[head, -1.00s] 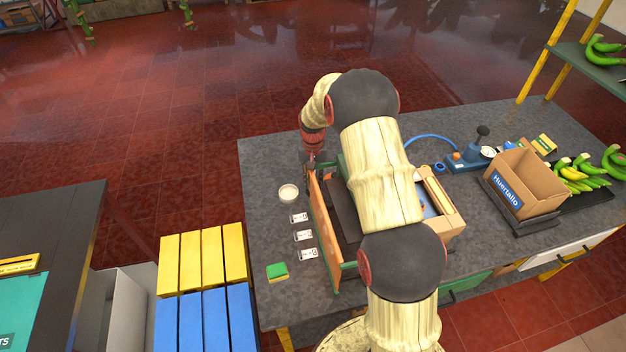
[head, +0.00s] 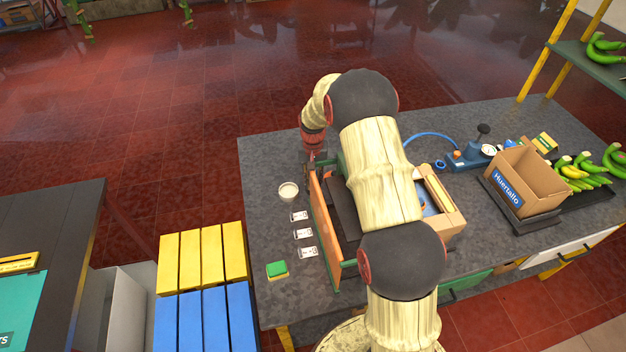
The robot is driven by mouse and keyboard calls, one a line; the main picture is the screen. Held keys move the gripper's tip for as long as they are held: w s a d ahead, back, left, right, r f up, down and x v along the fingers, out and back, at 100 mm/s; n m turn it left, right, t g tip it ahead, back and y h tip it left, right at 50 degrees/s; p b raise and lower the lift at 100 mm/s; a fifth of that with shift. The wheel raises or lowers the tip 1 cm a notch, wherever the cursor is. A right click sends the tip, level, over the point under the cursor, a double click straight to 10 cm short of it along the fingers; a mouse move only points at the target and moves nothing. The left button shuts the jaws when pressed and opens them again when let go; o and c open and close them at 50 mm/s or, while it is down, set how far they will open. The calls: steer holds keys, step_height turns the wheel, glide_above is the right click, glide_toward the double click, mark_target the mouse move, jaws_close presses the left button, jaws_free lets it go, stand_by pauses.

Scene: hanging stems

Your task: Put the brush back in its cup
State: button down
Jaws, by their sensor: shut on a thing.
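A small round white cup (head: 288,191) stands on the grey worktop, left of an upright wooden panel. My gripper (head: 311,163) is at the far end of that panel, up and to the right of the cup and apart from it. It is small in the head view and partly lost against the panel and dark parts. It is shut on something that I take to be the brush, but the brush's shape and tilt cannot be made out. No other brush shows on the worktop.
The wooden panel (head: 324,228) and a box (head: 446,208) stand under and beside my arm. A cardboard box (head: 527,178), bananas (head: 583,170) and a blue device (head: 470,158) are at right.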

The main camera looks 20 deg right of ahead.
steer(key=c, duration=1.5)
jaws_free()
steer(key=shift+o, duration=1.2)
steer(key=shift+o, duration=0.9)
steer(key=shift+r+p, duration=0.85)
steer(key=shift+r, duration=0.65)
steer(key=shift+r+p, duration=1.65)
steer(key=shift+r, duration=1.35)
